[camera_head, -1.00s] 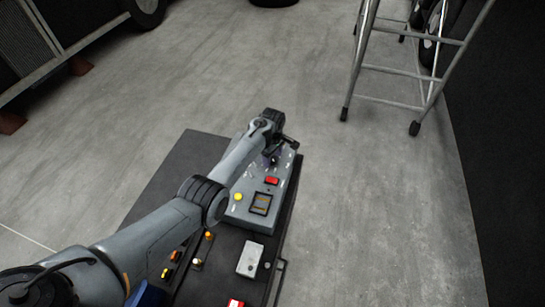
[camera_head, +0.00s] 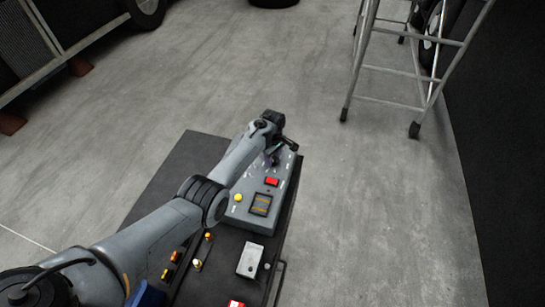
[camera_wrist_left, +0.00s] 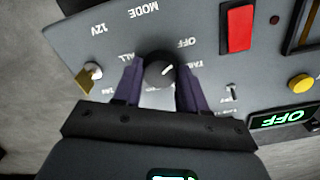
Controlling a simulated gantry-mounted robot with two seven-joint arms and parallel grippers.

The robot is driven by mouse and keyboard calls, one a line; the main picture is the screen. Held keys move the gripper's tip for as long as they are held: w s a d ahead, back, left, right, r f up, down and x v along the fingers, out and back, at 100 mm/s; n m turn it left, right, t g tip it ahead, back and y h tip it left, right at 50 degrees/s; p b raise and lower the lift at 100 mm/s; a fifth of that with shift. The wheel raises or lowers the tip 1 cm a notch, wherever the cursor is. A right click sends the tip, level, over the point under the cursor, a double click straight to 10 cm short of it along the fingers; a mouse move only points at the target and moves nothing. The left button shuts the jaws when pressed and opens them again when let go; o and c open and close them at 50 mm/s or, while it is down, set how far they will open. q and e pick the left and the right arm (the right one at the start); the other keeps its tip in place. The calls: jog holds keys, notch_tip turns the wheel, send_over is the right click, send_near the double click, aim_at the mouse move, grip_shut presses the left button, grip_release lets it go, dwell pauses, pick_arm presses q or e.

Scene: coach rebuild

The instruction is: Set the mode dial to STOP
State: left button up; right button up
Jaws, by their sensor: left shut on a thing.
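The mode dial (camera_wrist_left: 159,68) is a dark round knob on a grey control box (camera_head: 240,213), below the upside-down word MODE in the left wrist view. Labels around it include OFF and ALL; others are partly hidden or too small to read. A white mark shows on the right part of the knob, but I cannot tell surely which label it points at. My left gripper (camera_wrist_left: 159,80) is shut on the dial, one purple finger on each side. In the head view my left gripper (camera_head: 275,154) is at the far end of the box and mostly hides the dial.
The box stands on a dark bench (camera_head: 163,168) with more switches. A ladder (camera_head: 400,72) stands beyond, on open floor.

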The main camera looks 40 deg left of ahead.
pick_arm(q)
jog(key=m+p, duration=0.1)
jog(key=m, duration=0.2)
jog(key=shift+r+m, duration=0.1)
jog(key=shift+m, duration=0.2)
jog(key=m, duration=0.5)
jog(key=shift+p, duration=0.35)
jog(key=m, duration=0.5)
jog(key=shift+m, duration=0.4)
jog(key=m, duration=0.4)
jog(key=shift+m, duration=0.4)
jog(key=o, duration=1.1)
jog(key=shift+c, duration=0.2)
